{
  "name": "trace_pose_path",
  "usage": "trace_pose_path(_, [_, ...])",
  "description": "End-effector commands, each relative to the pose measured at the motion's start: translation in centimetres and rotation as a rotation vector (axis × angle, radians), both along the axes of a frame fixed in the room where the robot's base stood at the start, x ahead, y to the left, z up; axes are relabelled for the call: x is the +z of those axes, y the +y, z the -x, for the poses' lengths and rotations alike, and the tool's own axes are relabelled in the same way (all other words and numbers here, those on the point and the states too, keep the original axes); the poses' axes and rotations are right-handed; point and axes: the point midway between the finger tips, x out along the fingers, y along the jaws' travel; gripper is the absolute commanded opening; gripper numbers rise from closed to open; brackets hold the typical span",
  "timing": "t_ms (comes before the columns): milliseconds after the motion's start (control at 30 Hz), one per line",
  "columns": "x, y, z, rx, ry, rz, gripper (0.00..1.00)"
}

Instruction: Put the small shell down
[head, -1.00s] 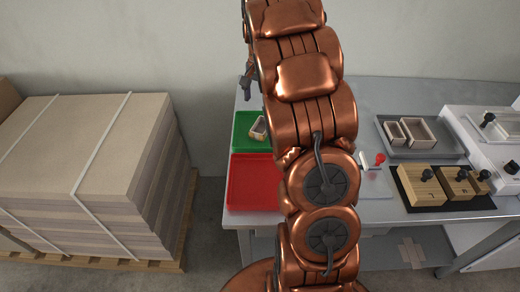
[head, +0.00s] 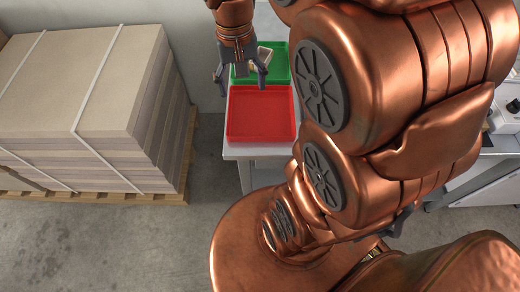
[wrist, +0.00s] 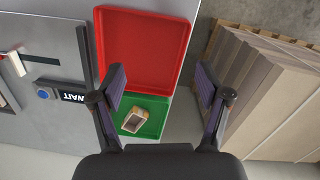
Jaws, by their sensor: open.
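The small shell (wrist: 140,117), an open rectangular box with tan sides, lies inside the green tray (wrist: 155,133) in the wrist view. In the head view, the shell (head: 264,55) shows partly behind my gripper, in the green tray (head: 281,63). My gripper (head: 241,79) is open with nothing between its fingers. It hangs above the trays, apart from the shell. In the wrist view my open gripper (wrist: 160,80) has its two fingers spread wide, with the shell seen between them.
An empty red tray (head: 261,113) adjoins the green one on the grey table (wrist: 50,60). A stack of board sheets (head: 80,80) on a pallet stands left, across a floor gap. A black strip reading "WAIT" (wrist: 73,97) with a blue button lies beside the trays.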

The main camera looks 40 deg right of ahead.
Motion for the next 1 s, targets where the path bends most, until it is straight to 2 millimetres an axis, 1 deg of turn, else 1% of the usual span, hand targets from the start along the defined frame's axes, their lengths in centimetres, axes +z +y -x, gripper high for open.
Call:
trace_pose_path(33, [0.0,1.0,1.5,0.044,0.0,-0.005,0.76])
trace_pose_path(100, [-0.3,2.1,3.6,0.102,0.011,-0.011,0.76])
trace_pose_path(167, [-0.5,2.9,5.2,0.152,0.014,-0.015,0.76])
trace_pose_path(200, [-0.8,3.5,6.5,0.187,0.023,-0.019,0.76])
trace_pose_path(300, [-1.4,4.6,9.2,0.27,0.03,-0.028,0.76])
trace_pose_path(400, [-2.0,5.4,11.6,0.343,0.041,-0.035,0.76])
trace_pose_path(500, [-2.6,6.0,13.4,0.398,0.051,-0.039,0.76])
trace_pose_path(600, [-2.9,6.2,14.4,0.429,0.057,-0.041,0.76])
trace_pose_path(667, [-3.0,6.3,14.7,0.439,0.057,-0.042,0.76])
trace_pose_path(1000, [-2.9,6.3,14.8,0.443,0.058,-0.043,0.76])
